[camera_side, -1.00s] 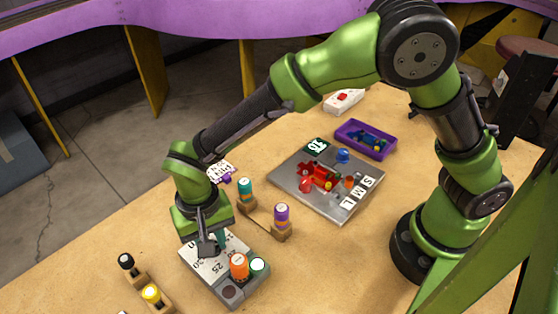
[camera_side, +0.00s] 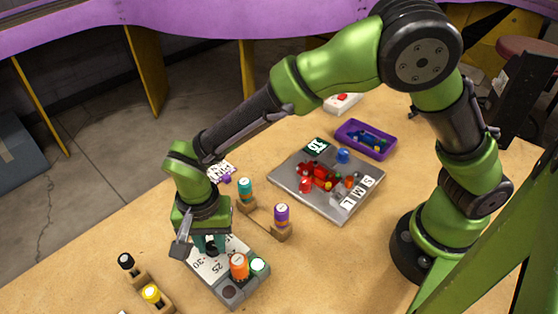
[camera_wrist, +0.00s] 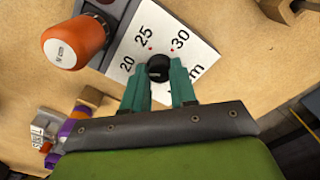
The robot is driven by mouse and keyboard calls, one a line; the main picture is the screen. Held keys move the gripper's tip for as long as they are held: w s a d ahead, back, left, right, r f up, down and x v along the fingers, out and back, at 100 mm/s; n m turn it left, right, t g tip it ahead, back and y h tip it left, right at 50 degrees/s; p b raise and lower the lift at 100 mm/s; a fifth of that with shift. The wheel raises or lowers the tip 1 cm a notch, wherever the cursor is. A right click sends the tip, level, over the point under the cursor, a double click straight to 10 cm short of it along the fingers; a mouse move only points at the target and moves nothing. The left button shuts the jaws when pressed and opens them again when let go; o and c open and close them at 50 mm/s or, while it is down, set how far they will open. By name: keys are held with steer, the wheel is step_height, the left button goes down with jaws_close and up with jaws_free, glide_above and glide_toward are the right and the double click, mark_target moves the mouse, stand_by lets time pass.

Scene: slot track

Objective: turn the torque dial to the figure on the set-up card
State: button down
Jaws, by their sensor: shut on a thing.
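The torque dial is a black round knob (camera_wrist: 158,68) on a white scale plate (camera_wrist: 192,68) marked 20, 25 and 30, with small red dots by the figures. My gripper (camera_wrist: 158,78) points down with its teal fingers shut on the knob, one at each side. In the side view my gripper (camera_side: 209,246) stands over the grey dial block (camera_side: 229,276) and hides the knob. I cannot make out the dial's pointer. A white card with dark print (camera_side: 220,171) stands behind my wrist, partly hidden; its print is unreadable, and I cannot tell whether it is the set-up card.
Wooden holders with teal (camera_side: 245,189), purple (camera_side: 281,216), black (camera_side: 126,262) and yellow (camera_side: 151,295) handles stand around. A grey plate (camera_side: 343,215) with red parts lies behind.

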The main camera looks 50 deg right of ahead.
mark_target(210, 244)
steer(key=shift+r, duration=0.1)
steer(key=c, duration=0.9)
jaws_free()
step_height(210, 244, up, 17)
steer(key=s+d+r+n+t+y, duration=0.1)
steer(key=s+d+n+t, duration=0.1)
steer(key=d, duration=1.1)
steer(key=s+d+r+n+t+y, duration=0.1)
steer(key=s+d+t, duration=0.4)
steer(key=d, duration=0.8)
steer(key=shift+s+d+r+n, duration=0.4)
steer(key=shift+s+r+n, duration=0.2)
steer(key=shift+s+n, duration=0.45)
